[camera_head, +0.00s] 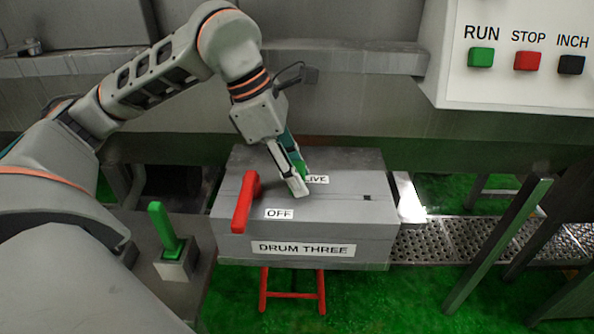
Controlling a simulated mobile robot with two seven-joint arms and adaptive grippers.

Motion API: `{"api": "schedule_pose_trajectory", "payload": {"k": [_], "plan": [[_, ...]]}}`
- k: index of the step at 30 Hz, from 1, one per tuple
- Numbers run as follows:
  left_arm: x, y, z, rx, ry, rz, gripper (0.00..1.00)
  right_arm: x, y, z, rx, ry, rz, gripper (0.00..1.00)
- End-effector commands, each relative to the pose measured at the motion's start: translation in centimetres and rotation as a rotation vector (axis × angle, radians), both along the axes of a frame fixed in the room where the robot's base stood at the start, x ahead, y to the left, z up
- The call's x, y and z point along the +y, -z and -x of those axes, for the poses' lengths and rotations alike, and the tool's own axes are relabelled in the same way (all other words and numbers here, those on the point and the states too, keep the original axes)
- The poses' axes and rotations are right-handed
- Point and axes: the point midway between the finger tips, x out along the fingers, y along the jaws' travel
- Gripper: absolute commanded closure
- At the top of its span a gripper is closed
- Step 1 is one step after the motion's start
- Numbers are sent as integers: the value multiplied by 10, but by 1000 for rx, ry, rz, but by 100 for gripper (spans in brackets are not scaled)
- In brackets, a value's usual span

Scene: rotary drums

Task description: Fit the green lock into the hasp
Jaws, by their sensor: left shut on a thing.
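My left gripper (298,183) is over the top of the grey box marked DRUM THREE (375,225). It points down and is shut on a green piece (302,170), which looks like the green lock and is mostly hidden by the fingers. The gripper is close to the LIVE label (317,180); I cannot tell whether it touches the box. A red lever (245,203) lies at the left of the lid, beside the OFF label (279,214). A small dark slot (367,198) is at the right of the lid; I cannot make out the hasp clearly. My right gripper is out of view.
A green upright handle (164,228) stands in a grey block (177,262) on the ledge at left. A panel (515,85) with RUN, STOP and INCH buttons is at upper right. A perforated walkway (470,240) and slanted metal posts (500,245) are at right. A red stand (292,295) is below the box.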

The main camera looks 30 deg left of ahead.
Motion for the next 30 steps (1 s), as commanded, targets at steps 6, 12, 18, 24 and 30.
{"api": "schedule_pose_trajectory", "payload": {"k": [6,12,18,24,30], "plan": [[0,6,0,0,0,0,94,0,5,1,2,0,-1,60],[0,10,0,1,0,-1,94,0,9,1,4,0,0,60],[0,15,0,2,-1,0,94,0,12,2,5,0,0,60],[0,17,0,1,0,-1,52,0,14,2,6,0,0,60],[0,16,0,1,0,-1,50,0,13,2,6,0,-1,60]]}}
